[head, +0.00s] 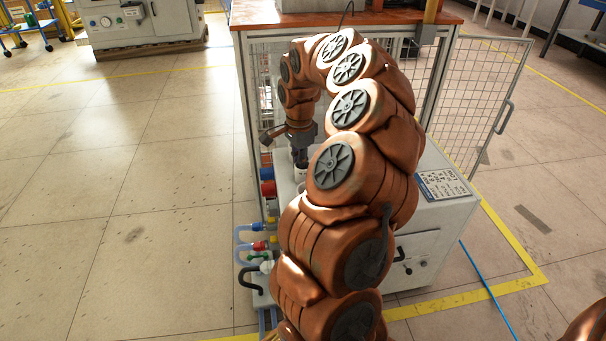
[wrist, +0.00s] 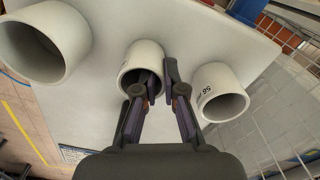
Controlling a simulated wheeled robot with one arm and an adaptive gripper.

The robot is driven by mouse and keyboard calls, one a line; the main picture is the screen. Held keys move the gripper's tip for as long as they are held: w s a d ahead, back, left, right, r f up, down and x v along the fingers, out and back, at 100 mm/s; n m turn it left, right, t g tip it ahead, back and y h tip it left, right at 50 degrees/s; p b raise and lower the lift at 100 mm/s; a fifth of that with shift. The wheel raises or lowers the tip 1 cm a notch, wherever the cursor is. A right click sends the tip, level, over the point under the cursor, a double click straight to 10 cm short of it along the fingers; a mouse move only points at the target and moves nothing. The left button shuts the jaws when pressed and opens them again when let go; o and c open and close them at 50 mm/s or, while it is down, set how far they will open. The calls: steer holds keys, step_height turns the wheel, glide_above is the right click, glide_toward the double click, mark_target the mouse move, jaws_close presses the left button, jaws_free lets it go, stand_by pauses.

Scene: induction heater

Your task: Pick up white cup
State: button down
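Three white cups stand on a pale plate (wrist: 215,40) in the wrist view: a left cup (wrist: 75,30), a middle cup (wrist: 146,50) and a right cup (wrist: 216,78) with dark printing on its side. My gripper (wrist: 159,78) is at the middle cup. Its left fingertip is over or inside the cup's mouth, and its right fingertip is outside, beside the cup's right wall. The fingers are apart with a narrow gap; I cannot tell whether they touch the wall. In the head view my gripper (head: 299,162) points down over the work surface, and a white cup (head: 300,174) shows just below it.
A mesh door (head: 485,95) stands open at the right of the cabinet. My arm hides much of the inside. Floor at the left is clear.

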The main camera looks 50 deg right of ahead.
stand_by(0.4)
step_height(320, 180, up, 16)
steer(key=p, duration=0.5)
stand_by(0.7)
